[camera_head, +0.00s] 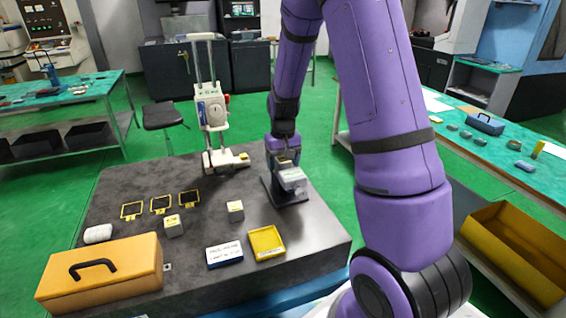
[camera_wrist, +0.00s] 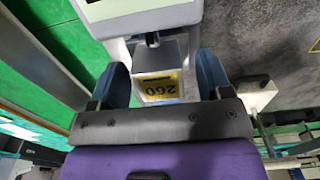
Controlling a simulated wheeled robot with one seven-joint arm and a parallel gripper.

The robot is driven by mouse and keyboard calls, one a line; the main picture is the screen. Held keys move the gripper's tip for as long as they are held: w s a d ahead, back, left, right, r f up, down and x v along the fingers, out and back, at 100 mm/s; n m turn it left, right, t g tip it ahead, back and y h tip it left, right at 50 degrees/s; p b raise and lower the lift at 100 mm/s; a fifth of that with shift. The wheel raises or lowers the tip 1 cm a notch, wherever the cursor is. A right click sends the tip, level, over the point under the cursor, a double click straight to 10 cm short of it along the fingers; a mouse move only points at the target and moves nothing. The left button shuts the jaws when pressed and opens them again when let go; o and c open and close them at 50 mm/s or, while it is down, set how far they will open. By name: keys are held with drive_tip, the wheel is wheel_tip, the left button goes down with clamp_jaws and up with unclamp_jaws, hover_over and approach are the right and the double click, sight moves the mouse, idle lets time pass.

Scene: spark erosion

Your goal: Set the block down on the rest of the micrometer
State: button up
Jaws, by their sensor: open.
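The micrometer (camera_head: 291,183) is a grey device on a dark base near the right side of the dark table. In the wrist view its pale body (camera_wrist: 150,18) fills the top, with a dark spindle tip over the block. The block (camera_wrist: 160,88), silvery with a yellow label reading 260, sits at the micrometer beneath that tip; a small part of it (camera_head: 283,162) shows in the head view. My gripper (camera_wrist: 162,68) is open, its two blue fingers on either side of the block, with a gap visible on the right. The block's underside and its contact with the rest are hidden.
Two more labelled blocks (camera_head: 173,226) (camera_head: 235,211) stand on the table (camera_head: 210,190). Several yellow frames (camera_head: 161,204), a yellow tray (camera_head: 266,243), a white-and-blue box (camera_head: 224,254) and an orange toolbox (camera_head: 100,272) are around them. A tall white instrument (camera_head: 212,108) stands left of my gripper.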

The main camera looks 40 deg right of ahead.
wheel_tip(320, 180, up, 10)
drive_tip(key=shift+r, duration=0.3)
idle(0.5)
drive_tip(key=s+a+r+n+t, duration=0.1)
drive_tip(key=s+a+r, duration=0.3)
drive_tip(key=s+r, duration=0.15)
drive_tip(key=s+a+r+t, duration=0.1)
drive_tip(key=s+a+r, duration=0.35)
drive_tip(key=r, duration=0.25)
drive_tip(key=s+a+r+n+t, duration=0.1)
drive_tip(key=s+a+r, duration=0.1)
drive_tip(key=s, duration=0.6)
drive_tip(key=s+a+r+n+t, duration=0.1)
drive_tip(key=s+a+t, duration=0.1)
drive_tip(key=s, duration=0.6)
drive_tip(key=shift+s+a+r, duration=0.25)
drive_tip(key=shift+a+r, duration=0.05)
drive_tip(key=shift+r, duration=0.05)
drive_tip(key=shift+c, duration=0.2)
